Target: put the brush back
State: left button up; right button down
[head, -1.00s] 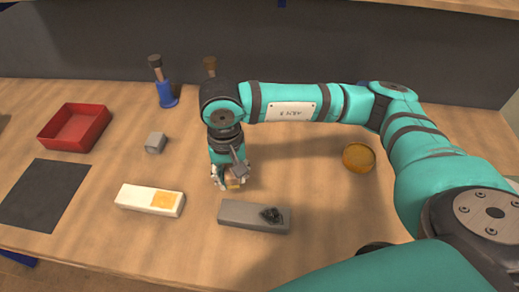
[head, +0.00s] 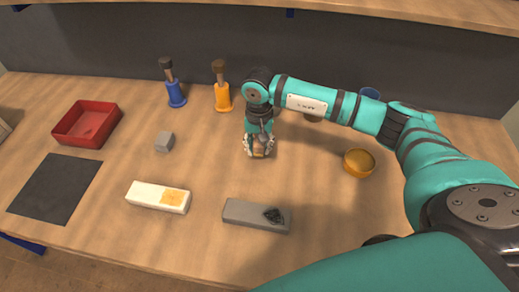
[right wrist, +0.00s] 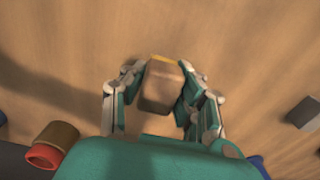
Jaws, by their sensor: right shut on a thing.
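My right gripper (head: 259,148) is shut on a brown wooden piece with a yellow edge, apparently the brush (head: 258,154). In the right wrist view the brush (right wrist: 160,87) sits between both fingers (right wrist: 163,95); its far end is hidden. Toward the back stand a blue holder (head: 176,94) and an orange holder (head: 223,97), each with a dark-topped brown handle rising from it. A brown, red-rimmed cylinder (right wrist: 52,143) shows in the right wrist view. My left gripper is not in view.
A red tray (head: 72,139), dark mat (head: 55,188) and grey cube (head: 165,142) are at left. A white block with a yellow patch (head: 145,196) and a grey block with black bits (head: 243,214) lie in front. An orange bowl (head: 359,164) is at right.

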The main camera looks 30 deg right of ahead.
aim_at(260, 159)
jog(key=shift+f+p, duration=0.65)
jog(key=shift+f, duration=0.95)
jog(key=shift+d+f, duration=0.1)
jog(key=shift+f, duration=0.2)
jog(key=c, duration=1)
grip_release()
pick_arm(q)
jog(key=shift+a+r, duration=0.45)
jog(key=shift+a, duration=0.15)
pick_arm(e)
jog(key=shift+r, duration=0.25)
jog(key=shift+w+r, duration=0.1)
jog(key=shift+r, duration=0.15)
notch_tip(260, 159, up, 10)
jog(key=b, duration=0.2)
jog(key=shift+f+b, duration=0.15)
jog(key=shift+b, duration=0.15)
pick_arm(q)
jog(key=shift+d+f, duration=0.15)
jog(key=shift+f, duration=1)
pick_arm(e)
jog(key=shift+r, duration=0.8)
